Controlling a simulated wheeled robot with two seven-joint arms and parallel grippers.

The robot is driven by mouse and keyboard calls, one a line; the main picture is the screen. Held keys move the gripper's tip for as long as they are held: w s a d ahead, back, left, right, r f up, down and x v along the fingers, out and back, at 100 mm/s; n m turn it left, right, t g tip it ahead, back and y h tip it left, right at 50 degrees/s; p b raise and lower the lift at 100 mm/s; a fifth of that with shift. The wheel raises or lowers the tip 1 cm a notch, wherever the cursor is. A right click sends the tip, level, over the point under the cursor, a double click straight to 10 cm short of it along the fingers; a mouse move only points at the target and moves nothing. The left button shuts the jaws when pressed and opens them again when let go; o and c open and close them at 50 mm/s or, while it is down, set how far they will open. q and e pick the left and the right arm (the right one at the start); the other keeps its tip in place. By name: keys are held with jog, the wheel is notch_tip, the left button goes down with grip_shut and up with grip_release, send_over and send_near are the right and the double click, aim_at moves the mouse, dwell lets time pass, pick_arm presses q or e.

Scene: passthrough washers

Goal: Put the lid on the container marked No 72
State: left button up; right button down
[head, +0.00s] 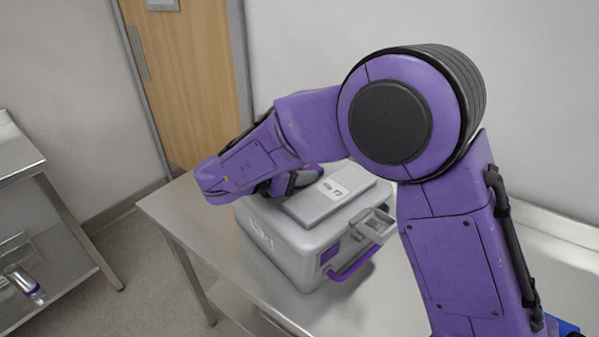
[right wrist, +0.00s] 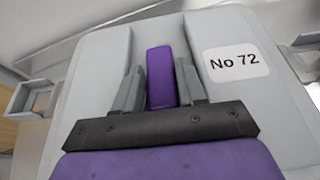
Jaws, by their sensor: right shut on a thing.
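The container (head: 270,250) is a grey box with a purple handle (head: 355,264) on its side and stands on the metal table. The grey lid (head: 318,200) lies over its top, looking about level; whether it is fully seated I cannot tell. A label (right wrist: 237,63) on the lid reads No 72. My right gripper (right wrist: 161,85) is shut on the lid's purple grip (right wrist: 160,70), one finger on each side. In the head view the right gripper (head: 290,183) is partly hidden by my forearm. My left gripper is not in view.
The metal table (head: 185,217) has bare room left of the container. An open latch frame (head: 375,225) sticks out from the container's right side. A second metal bench (head: 15,150) with a lower shelf stands at the left, and a wooden door (head: 190,80) behind.

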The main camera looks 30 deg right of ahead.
jog(key=shift+f+b, duration=0.35)
jog(key=shift+b, duration=0.1)
dwell(0.3)
dwell(0.3)
jog(key=c, duration=0.6)
grip_release()
jog(key=shift+c, duration=0.2)
jog(key=shift+o, duration=0.4)
jog(key=shift+o, duration=0.6)
jog(key=shift+s, duration=0.1)
jog(key=shift+r+p, duration=0.5)
jog(key=shift+r, duration=0.45)
jog(key=shift+r+p, duration=1.05)
jog(key=shift+r, duration=1.55)
